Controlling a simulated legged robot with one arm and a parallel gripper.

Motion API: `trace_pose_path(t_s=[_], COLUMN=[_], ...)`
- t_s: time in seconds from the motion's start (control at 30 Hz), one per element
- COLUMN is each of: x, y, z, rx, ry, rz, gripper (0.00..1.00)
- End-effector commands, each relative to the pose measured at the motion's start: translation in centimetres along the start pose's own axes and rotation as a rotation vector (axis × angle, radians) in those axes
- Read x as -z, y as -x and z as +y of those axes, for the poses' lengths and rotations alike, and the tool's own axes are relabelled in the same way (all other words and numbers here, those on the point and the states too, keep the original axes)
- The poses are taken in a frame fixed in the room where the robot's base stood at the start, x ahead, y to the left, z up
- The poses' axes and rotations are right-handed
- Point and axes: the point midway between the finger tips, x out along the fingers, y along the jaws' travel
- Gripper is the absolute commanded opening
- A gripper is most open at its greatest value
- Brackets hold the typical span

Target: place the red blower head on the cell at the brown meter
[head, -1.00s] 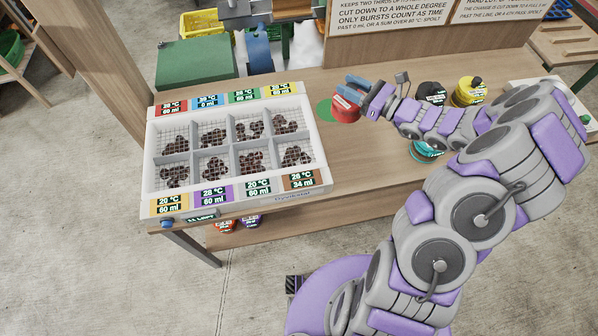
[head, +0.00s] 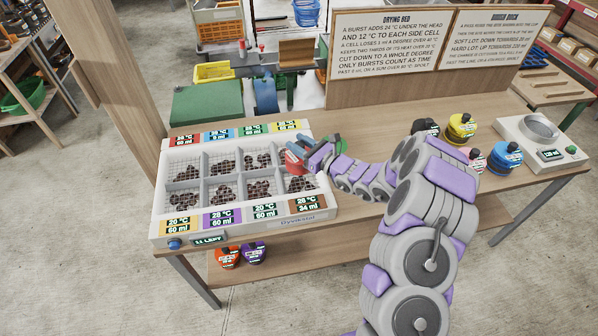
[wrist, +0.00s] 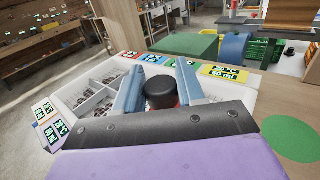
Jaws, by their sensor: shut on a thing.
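My gripper (head: 303,147) is shut on the red blower head (head: 293,161) and holds it at the right end of the white drying bed (head: 320,205). In the wrist view the blue fingers of my gripper (wrist: 160,85) stand either side of the head's black knob (wrist: 160,92); most of its red body is hidden. The brown meter (head: 306,202) is at the front right corner and seems to read 28 °C and 34 ml. Its cell (head: 302,184), the front right one, holds dark chestnuts and is partly overlapped by the head. I cannot tell the head's height above the bed.
A green disc (wrist: 292,138) marks the table right of the bed. Black (head: 425,127), yellow (head: 461,129), pink (head: 474,159) and blue (head: 507,156) heads stand further right, near a scale (head: 541,135). A sign board (head: 392,42) rises behind. The bed's display (head: 209,240) seems to read 11 LEFT.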

Motion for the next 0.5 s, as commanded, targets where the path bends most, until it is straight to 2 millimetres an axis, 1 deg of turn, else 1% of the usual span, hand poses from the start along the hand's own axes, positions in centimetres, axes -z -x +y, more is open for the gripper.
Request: trace_pose_path(t_s=[0.03,0.2,0.37,0.5], x=[1.1,3.9,5.0,6.9], y=[0.1,0.0,-0.1,0.0], z=[0.0,0.1,0.2,0.1], rx=[0.001,0.001,-0.001,0.0], ry=[-0.002,0.001,0.001,0.0], rz=[0.003,0.005,0.003,0.003], gripper=[0.0,0.0,0.0,0.0])
